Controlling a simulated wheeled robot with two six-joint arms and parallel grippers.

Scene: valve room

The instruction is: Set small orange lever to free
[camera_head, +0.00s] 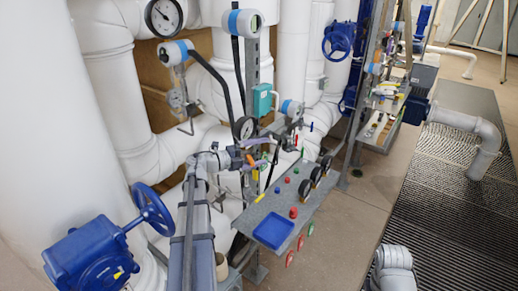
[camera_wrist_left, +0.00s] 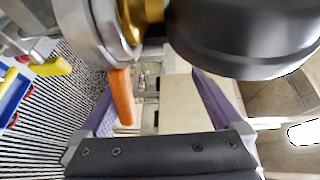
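The small orange lever (camera_wrist_left: 122,96) hangs from a brass and grey fitting (camera_wrist_left: 140,18) in the left wrist view. It lies between my left gripper's (camera_wrist_left: 158,95) two purple fingers, close to the left one. The fingers are wide apart, with a clear gap between the lever and the right finger. In the head view my left gripper (camera_head: 262,154) is at the pipework above the grey panel, and a small orange spot, likely the lever (camera_head: 250,159), shows between its fingers. Whether a finger touches the lever cannot be told.
A large black round body (camera_wrist_left: 245,40) sits close above the right finger. A yellow handle (camera_wrist_left: 50,68) is to the left. The grey panel (camera_head: 245,222) holds a blue tray (camera_head: 273,230), several buttons and black gauges (camera_head: 304,189). A blue handwheel (camera_head: 152,209) stands left of my arm.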

